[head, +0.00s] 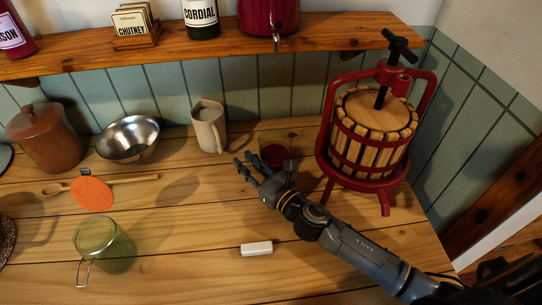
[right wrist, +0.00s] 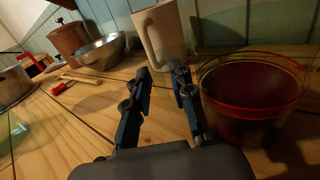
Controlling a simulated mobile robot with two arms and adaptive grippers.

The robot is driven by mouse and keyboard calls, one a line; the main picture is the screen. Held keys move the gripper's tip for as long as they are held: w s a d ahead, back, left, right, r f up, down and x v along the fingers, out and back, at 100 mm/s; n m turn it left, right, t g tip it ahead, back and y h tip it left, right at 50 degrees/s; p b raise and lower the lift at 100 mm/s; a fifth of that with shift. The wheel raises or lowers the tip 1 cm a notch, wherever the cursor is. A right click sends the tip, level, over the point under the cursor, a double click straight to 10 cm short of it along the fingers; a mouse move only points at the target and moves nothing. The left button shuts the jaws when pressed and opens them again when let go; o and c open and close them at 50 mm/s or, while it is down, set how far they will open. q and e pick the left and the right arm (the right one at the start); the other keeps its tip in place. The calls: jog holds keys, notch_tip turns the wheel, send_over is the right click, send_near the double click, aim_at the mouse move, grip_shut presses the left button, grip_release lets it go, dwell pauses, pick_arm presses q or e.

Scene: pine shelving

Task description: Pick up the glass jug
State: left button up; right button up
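A clear, greenish glass jug (head: 118,252) with a thin handle stands at the front left of the table in the head view. Part of a green glass thing shows at the left edge of the right wrist view (right wrist: 12,138). A glass vessel with dark red contents (head: 274,153) stands left of the press; it is large at the right of the right wrist view (right wrist: 252,100). My right gripper (head: 248,166) is beside this red vessel, with its fingers apart and nothing between them; they show in the right wrist view (right wrist: 164,76). My left gripper is not in view.
A cream pitcher (head: 208,128), a metal bowl (head: 128,139) and a brown lidded pot (head: 45,138) stand at the back. A wooden press with red frame (head: 368,130) stands right. A white block (head: 256,248) lies at the front. A shelf (head: 180,50) overhangs the back.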

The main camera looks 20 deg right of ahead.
grip_shut()
jog(key=shift+r, duration=0.25)
dwell(0.6)
